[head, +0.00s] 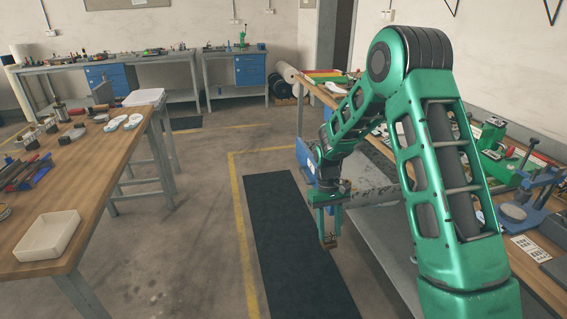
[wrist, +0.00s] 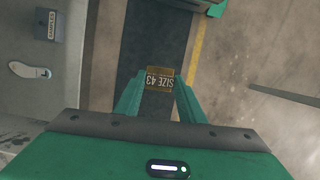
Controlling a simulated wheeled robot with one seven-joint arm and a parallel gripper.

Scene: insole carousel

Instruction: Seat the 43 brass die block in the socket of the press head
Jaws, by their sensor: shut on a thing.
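My gripper (head: 328,222) hangs over the dark floor mat in the head view, its fingers pointing down. It is shut on a small brass die block (head: 328,241). In the wrist view the block (wrist: 159,78) sits between the fingertips of my gripper (wrist: 159,92) and its face reads "SIZE 43", upside down. The block is in the air, apart from any bench. A blue press (head: 535,195) stands on the right bench; I cannot tell whether it holds the socket.
The left bench (head: 97,165) carries a white tray (head: 48,236), insoles and tools. The right bench (head: 545,285) lies beyond my arm. A grey surface (wrist: 25,95) with an insole and a dark labelled block is at left in the wrist view. The aisle mat (head: 285,240) is clear.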

